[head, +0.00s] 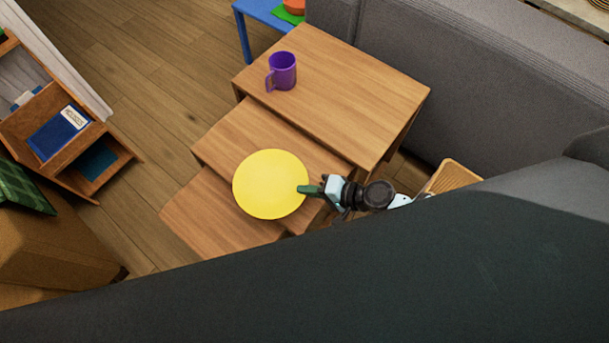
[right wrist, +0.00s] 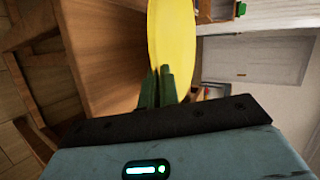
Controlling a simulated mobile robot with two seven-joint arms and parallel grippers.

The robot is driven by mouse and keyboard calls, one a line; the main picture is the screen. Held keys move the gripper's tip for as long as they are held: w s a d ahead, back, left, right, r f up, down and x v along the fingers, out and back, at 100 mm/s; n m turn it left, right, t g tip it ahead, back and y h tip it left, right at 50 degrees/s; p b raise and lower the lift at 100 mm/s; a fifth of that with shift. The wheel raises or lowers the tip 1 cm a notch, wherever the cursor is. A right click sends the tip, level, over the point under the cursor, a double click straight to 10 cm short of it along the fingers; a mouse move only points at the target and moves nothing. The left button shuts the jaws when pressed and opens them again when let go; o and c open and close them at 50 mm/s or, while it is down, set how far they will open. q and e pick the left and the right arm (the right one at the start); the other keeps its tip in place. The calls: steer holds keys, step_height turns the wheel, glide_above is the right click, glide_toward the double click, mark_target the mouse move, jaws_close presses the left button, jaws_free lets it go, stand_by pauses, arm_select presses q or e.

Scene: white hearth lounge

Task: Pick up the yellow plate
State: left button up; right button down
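The yellow plate (head: 270,184) is a round flat disc, seen in the head view over the middle and lowest steps of the wooden nested tables. My right gripper (head: 309,190) is at the plate's right edge, its green fingers shut on the rim. In the right wrist view the plate (right wrist: 174,35) extends away from the nearly closed fingers (right wrist: 157,88). I cannot tell whether the plate touches the wood below it. My left gripper is not in view.
A purple mug (head: 282,71) stands on the highest wooden table (head: 345,90). A grey sofa (head: 460,80) runs along the right behind it. A shelf with books (head: 62,130) stands at the left. Bare wooden floor (head: 150,100) lies between shelf and tables.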

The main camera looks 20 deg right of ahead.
steer(key=s+r, duration=0.1)
steer(key=s, duration=1)
steer(key=shift+s+a, duration=0.15)
steer(key=shift+a, duration=0.05)
steer(key=shift+r, duration=0.1)
